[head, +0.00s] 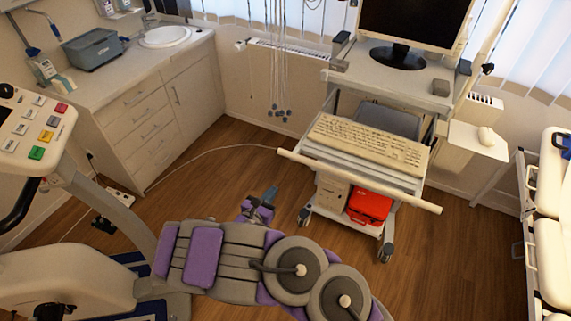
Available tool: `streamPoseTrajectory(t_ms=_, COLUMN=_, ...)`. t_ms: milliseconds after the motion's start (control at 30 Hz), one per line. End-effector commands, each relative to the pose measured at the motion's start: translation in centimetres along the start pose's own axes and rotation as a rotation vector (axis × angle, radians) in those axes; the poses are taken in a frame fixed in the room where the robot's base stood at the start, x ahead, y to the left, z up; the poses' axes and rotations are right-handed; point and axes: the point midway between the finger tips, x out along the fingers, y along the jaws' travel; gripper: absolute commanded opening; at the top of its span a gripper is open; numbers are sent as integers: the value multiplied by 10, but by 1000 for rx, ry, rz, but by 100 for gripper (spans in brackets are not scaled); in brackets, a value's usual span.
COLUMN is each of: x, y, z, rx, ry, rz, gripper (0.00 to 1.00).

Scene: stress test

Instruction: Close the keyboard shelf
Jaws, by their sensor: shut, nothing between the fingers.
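The keyboard shelf (368,169) is pulled out from a wheeled cart, below the monitor's top shelf. A beige keyboard (370,143) lies on it. A long pale bar (358,181) runs along the shelf's front edge. My gripper (268,194) is at the end of my purple and grey arm, low and to the left of the shelf. It is shut and empty, and appears apart from the bar. The shelf's rails are mostly hidden under the keyboard.
A monitor (414,25) stands on the cart's top. A red case (369,206) sits on the cart's lower level. An exercise bike (70,265) is at left, a bed (548,220) at right. A cable (205,153) reaches the bar's left end. Wooden floor between is free.

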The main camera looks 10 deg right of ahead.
Motion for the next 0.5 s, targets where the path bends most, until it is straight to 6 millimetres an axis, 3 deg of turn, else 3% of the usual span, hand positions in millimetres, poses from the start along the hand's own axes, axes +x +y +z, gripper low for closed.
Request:
streamPoseTrajectory(t_ms=167, x=12, y=1, z=-2, rx=-2, ry=2, rz=1, gripper=0)
streamPoseTrajectory(t_ms=500, x=76, y=-2, z=-2, rx=-1, ry=0, rz=-4, gripper=0)
